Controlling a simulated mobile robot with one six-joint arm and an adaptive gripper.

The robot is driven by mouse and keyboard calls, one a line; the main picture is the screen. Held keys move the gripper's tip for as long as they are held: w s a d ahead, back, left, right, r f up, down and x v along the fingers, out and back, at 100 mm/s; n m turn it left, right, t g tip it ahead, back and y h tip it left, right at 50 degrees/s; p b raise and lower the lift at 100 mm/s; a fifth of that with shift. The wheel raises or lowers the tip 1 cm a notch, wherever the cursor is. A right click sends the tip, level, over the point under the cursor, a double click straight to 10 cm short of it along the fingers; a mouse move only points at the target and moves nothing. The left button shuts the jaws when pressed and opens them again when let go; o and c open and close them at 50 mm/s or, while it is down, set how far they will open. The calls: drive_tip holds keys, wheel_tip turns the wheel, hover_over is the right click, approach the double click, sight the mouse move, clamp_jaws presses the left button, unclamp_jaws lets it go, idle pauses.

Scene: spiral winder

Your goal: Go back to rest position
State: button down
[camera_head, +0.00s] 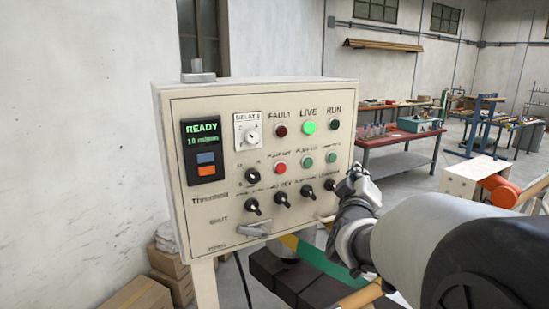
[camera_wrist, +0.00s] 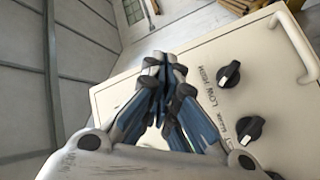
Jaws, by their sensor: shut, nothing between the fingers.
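My gripper (camera_head: 357,181) is at the right edge of the control panel in the head view, near its lower right knobs. In the wrist view my gripper (camera_wrist: 162,65) is shut with its fingertips together and nothing between them. The cream control panel (camera_head: 225,225) stands upright on a post. Its display (camera_head: 202,150) reads READY, and the green LIVE lamp (camera_head: 309,127) is lit. The panel face (camera_wrist: 185,45) lies behind and right of the fingers in the wrist view, with black knobs (camera_wrist: 230,74). Whether the fingers touch the panel cannot be told.
A handle (camera_wrist: 292,35) sticks out from the panel at the upper right of the wrist view. Below the panel are dark blocks (camera_head: 275,272) and cardboard boxes (camera_head: 168,262). A red-topped table (camera_head: 395,142) stands behind. Open floor lies between it and the panel.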

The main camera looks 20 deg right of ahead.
idle(0.4)
drive_tip(key=s+a+f+g+y+b, duration=0.1)
drive_tip(key=s+a+f+y+b, duration=0.15)
drive_tip(key=a+f+y, duration=0.5)
drive_tip(key=s+a+f+g+y+b, duration=0.1)
drive_tip(key=s+a+f+y+b, duration=0.2)
drive_tip(key=a, duration=0.8)
drive_tip(key=s+a+f+g+b, duration=0.1)
drive_tip(key=s+a+f+g, duration=0.1)
drive_tip(key=s+f, duration=0.3)
drive_tip(key=s+a+f+m+g, duration=0.1)
drive_tip(key=s+a+f+g, duration=0.2)
drive_tip(key=s, duration=0.7)
drive_tip(key=s+a+f+m+g+y+b, duration=0.1)
drive_tip(key=s+a+f+g, duration=0.2)
drive_tip(key=s+f, duration=0.4)
drive_tip(key=shift+s+f+b, duration=0.15)
drive_tip(key=shift+s+b, duration=0.15)
drive_tip(key=shift+s, duration=0.4)
